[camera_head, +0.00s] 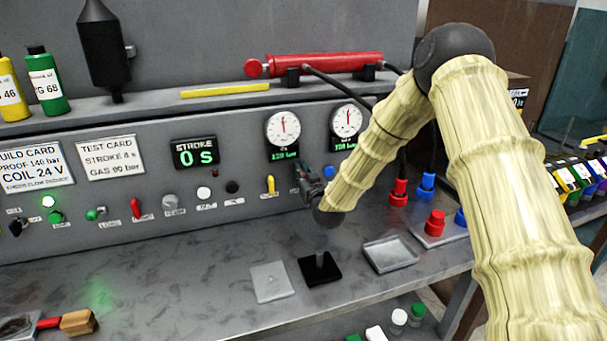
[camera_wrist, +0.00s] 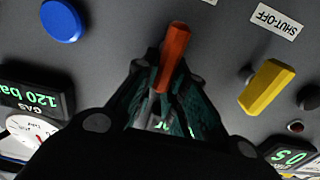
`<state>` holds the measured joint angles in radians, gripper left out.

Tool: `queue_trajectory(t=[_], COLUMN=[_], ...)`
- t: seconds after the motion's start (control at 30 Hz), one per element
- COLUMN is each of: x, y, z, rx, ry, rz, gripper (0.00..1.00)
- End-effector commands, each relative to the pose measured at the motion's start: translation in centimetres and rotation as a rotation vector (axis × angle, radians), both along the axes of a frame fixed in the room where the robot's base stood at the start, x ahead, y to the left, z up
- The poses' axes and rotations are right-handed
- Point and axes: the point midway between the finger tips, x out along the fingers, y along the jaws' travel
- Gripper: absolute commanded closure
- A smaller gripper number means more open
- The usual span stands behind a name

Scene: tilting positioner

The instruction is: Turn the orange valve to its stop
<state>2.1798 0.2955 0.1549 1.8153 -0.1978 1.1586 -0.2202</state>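The orange valve (camera_wrist: 176,45) shows in the wrist view as a slim, slightly tilted orange handle on the grey panel. My gripper (camera_wrist: 167,78) is at the handle, with one dark finger against each side and the handle's near end between them. It looks shut on the handle, though the exact contact is partly hidden. In the head view my gripper (camera_head: 310,186) is up against the panel, below the gauges, and hides the orange valve. The valve's base and any stop marks are hidden.
A yellow lever (camera_wrist: 266,86) labelled SHUT-OFF and a blue knob (camera_wrist: 62,20) flank the valve. Two gauges (camera_head: 284,129) are above. On the bench below are a black block with a post (camera_head: 320,270), a grey plate (camera_head: 271,282) and a shallow tray (camera_head: 390,254).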

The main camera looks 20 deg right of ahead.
Motion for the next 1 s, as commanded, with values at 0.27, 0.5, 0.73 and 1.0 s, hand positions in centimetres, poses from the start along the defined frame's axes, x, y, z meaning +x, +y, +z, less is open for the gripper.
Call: queue_trajectory(t=[0.27, 0.5, 0.73, 1.0], x=[0.0, 0.0, 0.0, 0.0], y=[-0.3, -0.5, -1.0, -1.6], z=[-0.2, -0.4, -0.7, -1.1], rx=[0.013, 0.108, 0.292, 0.55], ry=[0.001, 0.003, 0.009, 0.019], rz=[-0.003, -0.004, -0.003, -0.003], gripper=[1.0, 1.0, 1.0, 1.0])
